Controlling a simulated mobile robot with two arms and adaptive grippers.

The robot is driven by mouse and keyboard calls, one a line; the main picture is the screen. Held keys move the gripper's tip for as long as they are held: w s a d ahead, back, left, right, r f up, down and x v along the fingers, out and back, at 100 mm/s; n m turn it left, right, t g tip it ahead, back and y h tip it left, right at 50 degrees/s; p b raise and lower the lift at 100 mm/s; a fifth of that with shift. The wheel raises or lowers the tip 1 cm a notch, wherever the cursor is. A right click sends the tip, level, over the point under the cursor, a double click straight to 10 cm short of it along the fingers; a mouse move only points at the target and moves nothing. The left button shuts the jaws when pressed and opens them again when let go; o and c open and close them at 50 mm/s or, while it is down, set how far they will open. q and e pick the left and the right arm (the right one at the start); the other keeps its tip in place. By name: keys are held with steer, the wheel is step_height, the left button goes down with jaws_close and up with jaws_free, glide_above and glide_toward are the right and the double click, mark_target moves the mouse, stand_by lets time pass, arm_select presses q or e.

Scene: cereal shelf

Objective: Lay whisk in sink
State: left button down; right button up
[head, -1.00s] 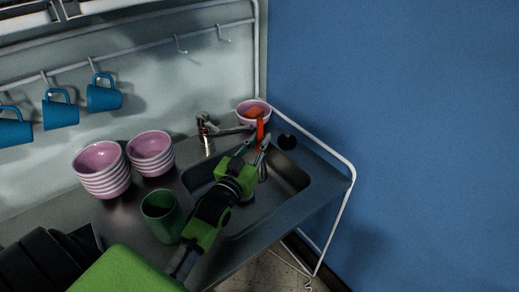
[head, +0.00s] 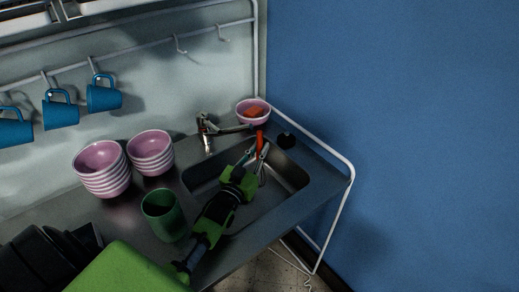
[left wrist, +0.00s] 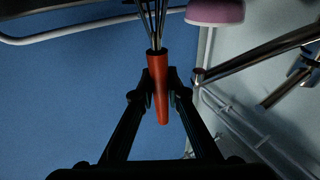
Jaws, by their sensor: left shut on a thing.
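The whisk has an orange handle (head: 260,141) and metal wires, and shows at the sink in the head view. In the left wrist view its orange handle (left wrist: 158,88) is between my fingertips, with the wires toward the top edge. My left gripper (head: 255,153) is shut on the handle, over the back part of the sink (head: 288,181). It also shows in the left wrist view (left wrist: 160,84). Whether the wires touch the basin floor I cannot tell. My right gripper is in neither view.
A chrome faucet (head: 207,132) stands behind the sink. Left of the sink are two stacks of pink bowls (head: 102,172) (head: 151,153) and a green cup (head: 163,215). Blue mugs (head: 61,113) hang above.

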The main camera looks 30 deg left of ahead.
arm_select(q)
steer(key=shift+f+b, duration=0.4)
steer(key=shift+f, duration=0.2)
steer(key=c, duration=2)
jaws_free()
steer(key=shift+r+p, duration=0.5)
steer(key=shift+r, duration=0.1)
steer(key=shift+s+p, duration=0.35)
steer(key=s, duration=0.2)
steer(key=s+p, duration=0.1)
steer(key=s, duration=0.1)
steer(key=s+p, duration=0.1)
steer(key=shift+s+d+f, duration=0.2)
steer(key=shift+s+d, duration=0.05)
steer(key=shift+s, duration=0.15)
steer(key=shift+s+f, duration=0.2)
steer(key=shift+s, duration=0.25)
